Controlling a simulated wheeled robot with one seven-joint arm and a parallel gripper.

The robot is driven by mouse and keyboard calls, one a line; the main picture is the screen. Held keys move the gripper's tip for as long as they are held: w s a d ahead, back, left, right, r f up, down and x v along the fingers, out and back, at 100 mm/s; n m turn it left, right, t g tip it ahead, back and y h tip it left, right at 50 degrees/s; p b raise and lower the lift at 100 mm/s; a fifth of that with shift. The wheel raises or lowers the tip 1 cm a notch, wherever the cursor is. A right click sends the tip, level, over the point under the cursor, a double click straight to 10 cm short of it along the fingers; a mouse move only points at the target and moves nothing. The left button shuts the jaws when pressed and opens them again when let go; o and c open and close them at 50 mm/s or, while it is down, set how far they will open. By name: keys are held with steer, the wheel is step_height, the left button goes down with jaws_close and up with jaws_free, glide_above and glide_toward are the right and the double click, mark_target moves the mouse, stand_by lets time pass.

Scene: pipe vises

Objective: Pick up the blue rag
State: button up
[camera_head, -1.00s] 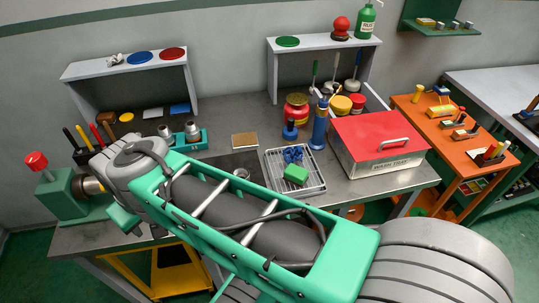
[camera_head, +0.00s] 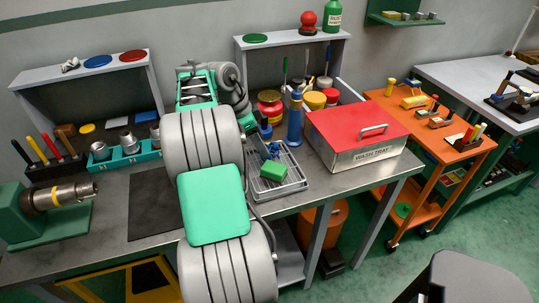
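The blue rag (camera_head: 272,150) looks like a small crumpled blue bundle in the wire tray (camera_head: 292,184), just behind a green block (camera_head: 273,170). My arm reaches over the bench, and my gripper (camera_head: 258,141) is at its far end, close to the left of the rag. The gripper is small, dark and partly hidden by my arm, so its fingers cannot be made out. I cannot tell whether it touches the rag.
A red-lidded wash tray box (camera_head: 357,138) stands right of the wire tray. A blue bottle (camera_head: 295,122), a red jar (camera_head: 270,103) and a blue-based tool (camera_head: 265,128) stand behind it. A dark mat (camera_head: 155,207) lies left. An orange cart (camera_head: 440,140) is at right.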

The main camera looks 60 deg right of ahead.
steer(key=x, duration=0.3)
steer(key=shift+f, duration=0.1)
steer(key=c, duration=1.2)
steer(key=shift+o, duration=0.2)
